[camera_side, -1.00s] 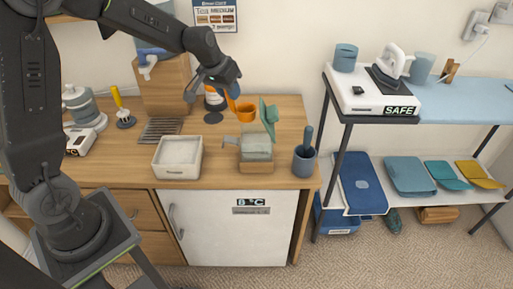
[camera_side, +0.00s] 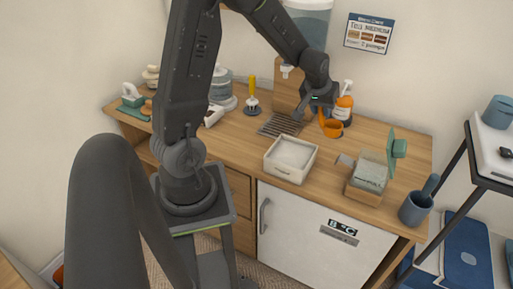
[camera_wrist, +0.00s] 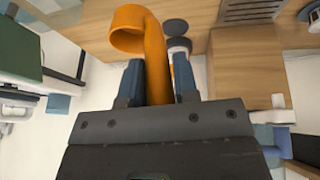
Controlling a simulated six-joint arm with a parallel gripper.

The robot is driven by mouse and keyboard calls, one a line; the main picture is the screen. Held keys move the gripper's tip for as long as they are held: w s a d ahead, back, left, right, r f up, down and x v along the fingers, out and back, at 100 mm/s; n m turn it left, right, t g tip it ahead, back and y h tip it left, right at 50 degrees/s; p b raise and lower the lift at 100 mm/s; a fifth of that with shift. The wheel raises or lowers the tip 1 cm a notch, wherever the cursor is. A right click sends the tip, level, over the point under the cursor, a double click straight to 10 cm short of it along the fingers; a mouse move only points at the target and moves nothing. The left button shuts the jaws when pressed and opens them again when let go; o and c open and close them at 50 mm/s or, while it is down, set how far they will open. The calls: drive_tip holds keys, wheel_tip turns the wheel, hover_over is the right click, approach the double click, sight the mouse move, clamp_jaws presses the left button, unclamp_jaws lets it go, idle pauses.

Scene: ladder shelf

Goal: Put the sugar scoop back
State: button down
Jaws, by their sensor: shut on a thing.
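The orange sugar scoop (camera_side: 333,128) hangs from my gripper (camera_side: 322,104) above the back of the wooden counter, in front of a pump bottle. In the wrist view the scoop (camera_wrist: 153,45) has its curved handle between the two blue fingers of my gripper (camera_wrist: 158,75), which is shut on it. The scoop's round bowl is at the upper left there. A clear, boxy container (camera_side: 371,174) sits on a wooden base at the counter's right, its teal lid (camera_side: 397,149) raised. An open white bin (camera_side: 291,157) with pale contents stands left of it. Whether the scoop touches anything is unclear.
The pump bottle (camera_side: 344,104) with an orange label stands close behind the scoop. A slatted drip tray (camera_side: 281,125) and a wooden dispenser stand (camera_side: 288,92) are to the left. A blue-grey cup (camera_side: 415,208) is at the right front. Bare counter lies between bin and container.

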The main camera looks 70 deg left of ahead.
drive_tip(key=s+a+f+n+g+y, duration=0.1)
drive_tip(key=s+a+f+n+g, duration=0.15)
drive_tip(key=s+a+n, duration=0.55)
drive_tip(key=s+a+f+n+g+y, duration=0.1)
drive_tip(key=s+a+f+n, duration=0.3)
drive_tip(key=s, duration=0.8)
drive_tip(key=shift+w+d+f, duration=0.1)
drive_tip(key=shift+w+f, duration=0.05)
drive_tip(key=shift+f, duration=1.75)
drive_tip(key=shift+w+f, duration=0.1)
drive_tip(key=shift+f, duration=1.75)
drive_tip(key=shift+f, duration=0.15)
drive_tip(key=c, duration=0.9)
unclamp_jaws()
